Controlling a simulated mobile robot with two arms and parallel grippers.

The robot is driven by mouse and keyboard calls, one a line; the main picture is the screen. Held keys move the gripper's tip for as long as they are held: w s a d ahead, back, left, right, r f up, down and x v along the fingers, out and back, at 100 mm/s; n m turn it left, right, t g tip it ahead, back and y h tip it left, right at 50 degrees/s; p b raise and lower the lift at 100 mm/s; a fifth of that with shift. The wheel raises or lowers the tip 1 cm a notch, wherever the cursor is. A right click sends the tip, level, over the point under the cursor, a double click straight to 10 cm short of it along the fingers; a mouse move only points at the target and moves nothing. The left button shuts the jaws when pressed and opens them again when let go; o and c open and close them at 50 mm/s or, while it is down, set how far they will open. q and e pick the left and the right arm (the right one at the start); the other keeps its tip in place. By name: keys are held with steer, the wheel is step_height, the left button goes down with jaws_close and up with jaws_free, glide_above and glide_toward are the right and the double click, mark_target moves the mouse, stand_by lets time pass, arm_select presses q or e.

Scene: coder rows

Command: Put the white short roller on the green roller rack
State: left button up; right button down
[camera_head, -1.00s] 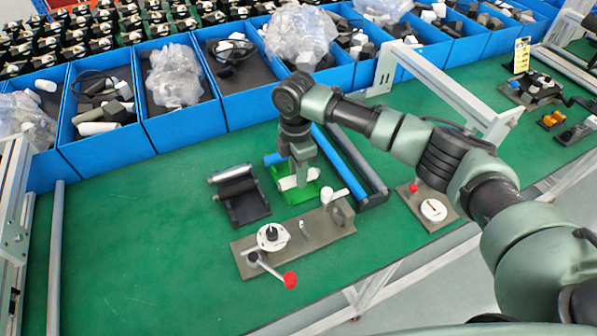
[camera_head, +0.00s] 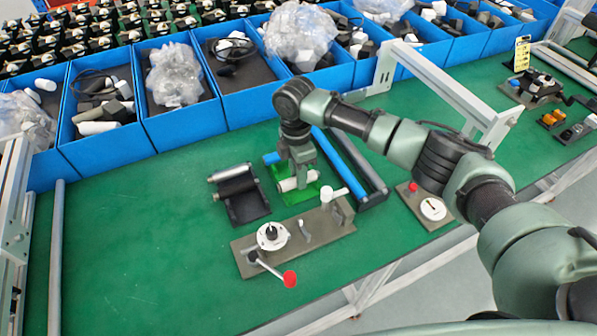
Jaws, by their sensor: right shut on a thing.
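The green roller rack (camera_head: 284,198) lies on the green table near the middle of the head view. The white short roller (camera_head: 288,184) is at the rack, beneath my right gripper (camera_head: 298,183). My right gripper points down over the rack and is shut on the white roller. Its fingers hide part of the roller, and I cannot tell whether the roller rests fully on the rack. My left gripper is not in view.
A black rack with a grey roller (camera_head: 240,193) stands to the left. A grey fixture with a red-knobbed lever (camera_head: 290,279) is in front. A dark frame with a long blue roller (camera_head: 340,165) is on the right. Blue bins (camera_head: 178,150) line the back.

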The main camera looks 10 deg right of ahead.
steer(key=shift+f, duration=0.25)
steer(key=shift+f, duration=0.15)
steer(key=shift+f, duration=0.15)
stand_by(0.4)
steer(key=shift+f, duration=0.15)
steer(key=shift+f, duration=0.3)
steer(key=shift+f, duration=0.15)
stand_by(0.5)
steer(key=c, duration=1.1)
jaws_free()
steer(key=shift+o, duration=0.2)
